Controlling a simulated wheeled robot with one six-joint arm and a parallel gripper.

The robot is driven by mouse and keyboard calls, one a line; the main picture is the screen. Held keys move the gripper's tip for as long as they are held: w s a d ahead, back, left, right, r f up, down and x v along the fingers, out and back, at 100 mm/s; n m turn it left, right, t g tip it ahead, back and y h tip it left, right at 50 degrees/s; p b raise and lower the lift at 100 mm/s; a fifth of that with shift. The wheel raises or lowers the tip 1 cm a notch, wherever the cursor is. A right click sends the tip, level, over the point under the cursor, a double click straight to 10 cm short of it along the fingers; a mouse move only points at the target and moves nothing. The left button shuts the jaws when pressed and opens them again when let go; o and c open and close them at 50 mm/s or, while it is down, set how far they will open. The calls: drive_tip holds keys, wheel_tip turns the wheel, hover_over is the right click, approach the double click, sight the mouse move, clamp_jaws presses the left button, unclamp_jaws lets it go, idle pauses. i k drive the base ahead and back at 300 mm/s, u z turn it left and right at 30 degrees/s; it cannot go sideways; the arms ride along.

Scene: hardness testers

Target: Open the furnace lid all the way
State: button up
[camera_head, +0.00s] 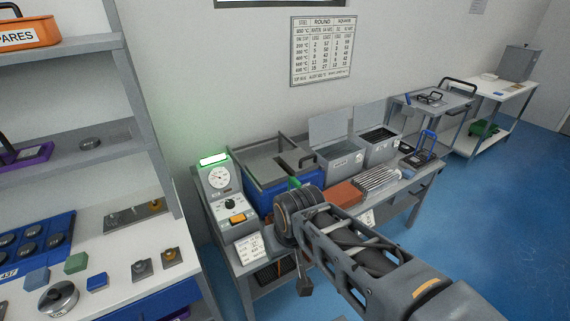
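The furnace appears to be the blue box (262,199) on the grey bench, with a gauge and control panel (219,177) at its left. A flat grey lid (272,163) covers its top and looks shut. A grey bar frame runs along the back and right of the lid. My arm crosses the lower right of the view, and its dark round joint hides the furnace's front right part. I cannot make out my gripper's fingers, so its hold and its distance from the lid do not show.
Right of the furnace stand two grey open tanks (341,162) with upright panels, a reddish-brown block (342,196) and a rack of metal bars (376,179). A shelf post (150,120) rises at the left. Blue floor (480,205) is free at the right.

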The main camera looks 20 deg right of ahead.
sight(265, 172)
drive_tip(key=k, duration=0.6)
drive_tip(key=z, duration=0.75)
drive_tip(key=i, duration=1.65)
drive_tip(key=u, duration=0.6)
